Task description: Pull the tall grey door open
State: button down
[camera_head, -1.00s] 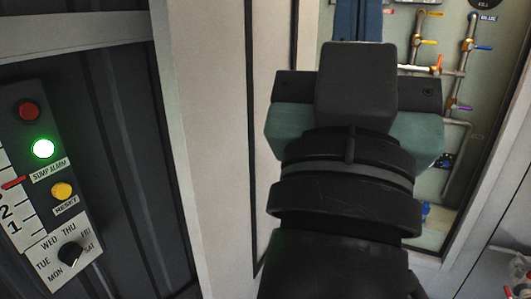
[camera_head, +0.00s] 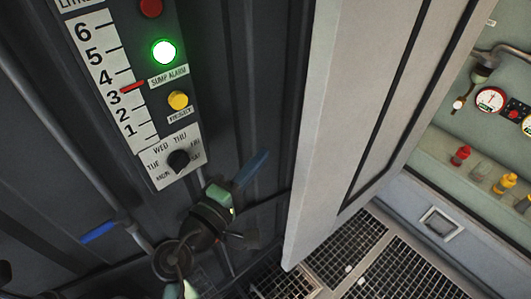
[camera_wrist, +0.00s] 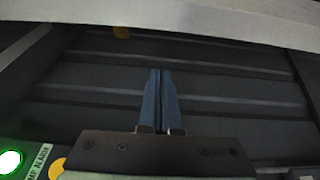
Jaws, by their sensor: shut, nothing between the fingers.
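The tall grey door (camera_head: 345,100) is a pale upright panel in the middle of the head view. A dark seam runs down its right part, and it stands open, with the lit bay showing to its right. I see no handle on it. My gripper (camera_head: 264,157) is left of the door, in front of the dark ribbed wall, apart from the door in the head view. Its blue fingers are shut together and empty, and they also show in the wrist view (camera_wrist: 160,72). A pale band across the top of the wrist view looks like the door (camera_wrist: 170,14).
A control panel (camera_head: 112,70) with lights, a level scale and a dial is on the dark ribbed wall (camera_head: 255,70) at left. A pipe with a blue lever (camera_head: 98,232) runs below it. Floor grating (camera_head: 345,250) lies under the door. Small bottles (camera_head: 482,170) stand on a shelf at right.

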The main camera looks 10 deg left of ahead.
jog(key=w+d+p, duration=0.3)
jog(key=w+d, duration=0.1)
jog(key=d, duration=0.1)
jog(key=shift+w+d, duration=0.3)
jog(key=shift+w, duration=0.1)
